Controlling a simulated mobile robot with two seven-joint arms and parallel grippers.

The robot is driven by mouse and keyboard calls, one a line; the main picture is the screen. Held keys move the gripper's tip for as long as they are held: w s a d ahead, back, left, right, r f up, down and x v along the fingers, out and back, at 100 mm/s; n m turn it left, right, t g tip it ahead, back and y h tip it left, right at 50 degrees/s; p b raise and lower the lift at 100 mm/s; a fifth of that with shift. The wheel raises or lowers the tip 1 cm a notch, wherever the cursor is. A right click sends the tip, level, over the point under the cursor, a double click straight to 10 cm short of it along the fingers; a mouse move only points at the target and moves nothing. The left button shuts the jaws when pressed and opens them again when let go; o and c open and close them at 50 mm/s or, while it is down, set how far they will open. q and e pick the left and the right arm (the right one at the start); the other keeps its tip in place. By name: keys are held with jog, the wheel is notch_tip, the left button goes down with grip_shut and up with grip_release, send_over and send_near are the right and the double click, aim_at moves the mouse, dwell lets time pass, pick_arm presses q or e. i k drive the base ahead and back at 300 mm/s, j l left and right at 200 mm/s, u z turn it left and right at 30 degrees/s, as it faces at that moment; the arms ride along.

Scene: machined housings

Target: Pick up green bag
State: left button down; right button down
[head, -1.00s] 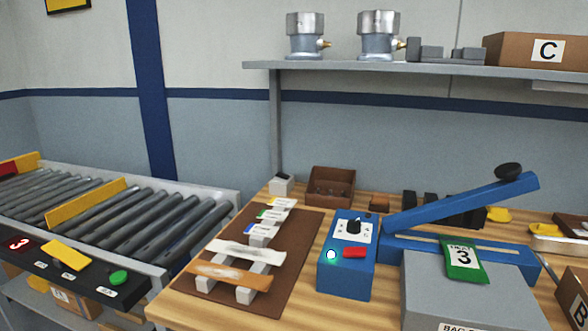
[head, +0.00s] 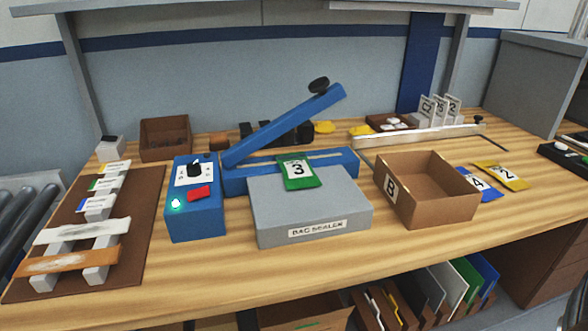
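The green bag (head: 299,172) carries a white label with the number 3. It lies on top of the grey bag sealer box (head: 315,213), its upper end against the blue sealer base (head: 340,164). The blue sealer arm (head: 285,128) is raised above and behind it. Neither of my grippers shows in the head view.
An open cardboard box B (head: 428,212) stands right of the sealer. A blue bag 4 (head: 483,184) and a yellow bag 2 (head: 502,175) lie beyond it. A blue control box (head: 196,215) and a brown board (head: 132,240) stand left. The front table strip is clear.

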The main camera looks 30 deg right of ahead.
aim_at(296, 171)
jog(key=z, duration=0.5)
jog(key=l+z, duration=0.15)
jog(key=z, duration=0.8)
jog(key=l+z, duration=0.1)
jog(key=z, duration=0.35)
jog(key=i+l, duration=0.25)
jog(key=l, duration=0.2)
